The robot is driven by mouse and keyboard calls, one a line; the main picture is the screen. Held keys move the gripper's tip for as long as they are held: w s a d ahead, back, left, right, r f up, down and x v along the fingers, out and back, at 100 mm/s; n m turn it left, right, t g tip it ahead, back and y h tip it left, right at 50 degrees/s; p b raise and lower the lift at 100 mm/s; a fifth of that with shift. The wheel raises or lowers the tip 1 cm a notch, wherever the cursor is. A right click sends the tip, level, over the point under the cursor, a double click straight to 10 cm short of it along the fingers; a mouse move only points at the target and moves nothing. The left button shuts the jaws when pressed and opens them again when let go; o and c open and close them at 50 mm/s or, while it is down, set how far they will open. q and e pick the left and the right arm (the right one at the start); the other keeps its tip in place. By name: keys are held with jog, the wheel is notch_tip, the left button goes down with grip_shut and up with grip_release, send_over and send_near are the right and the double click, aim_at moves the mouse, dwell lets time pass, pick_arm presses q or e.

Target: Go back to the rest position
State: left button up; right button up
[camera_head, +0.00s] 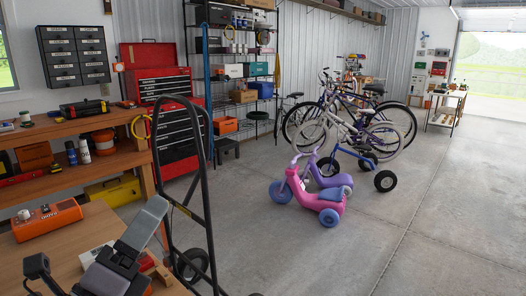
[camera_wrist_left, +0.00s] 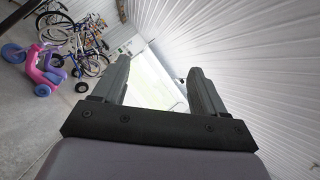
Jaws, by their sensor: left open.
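My left gripper (camera_head: 95,236) is at the bottom left of the head view, above the front wooden bench top (camera_head: 75,243). Its two grey fingers are spread wide apart. In the left wrist view the gripper (camera_wrist_left: 157,78) is also open, with nothing between its fingers but the distant bright garage doorway. It holds nothing. My right gripper is not in view.
An orange case (camera_head: 47,219) lies on the bench left of the gripper. A black hand truck (camera_head: 182,150) stands just right of the bench. Beyond are a red tool chest (camera_head: 170,85), a pink ride-on scooter (camera_head: 312,196) and bicycles (camera_head: 345,118). The right floor is clear.

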pick_arm(q)
jog(key=s+a+f+n+g+y, duration=0.1)
jog(key=a+f+n+g+y, duration=0.3)
jog(key=f+n, duration=0.5)
jog(key=s+a+f+n+g+y, duration=0.25)
jog(key=f+n+y, duration=0.35)
jog(key=f+n, duration=0.3)
jog(key=s+f+n+g+h, duration=0.1)
jog(key=s+f+n+g, duration=0.95)
jog(key=s+f, duration=0.6)
jog(key=w+d+f+t+h+p, duration=0.1)
jog(key=w+d+f+t+h, duration=0.1)
jog(key=w+f+t, duration=0.3)
jog(key=shift+d+f+t, duration=0.35)
jog(key=shift+f+t, duration=0.15)
jog(key=shift+f, duration=0.4)
jog(key=shift+w+m, duration=0.1)
jog(key=shift+m, duration=0.15)
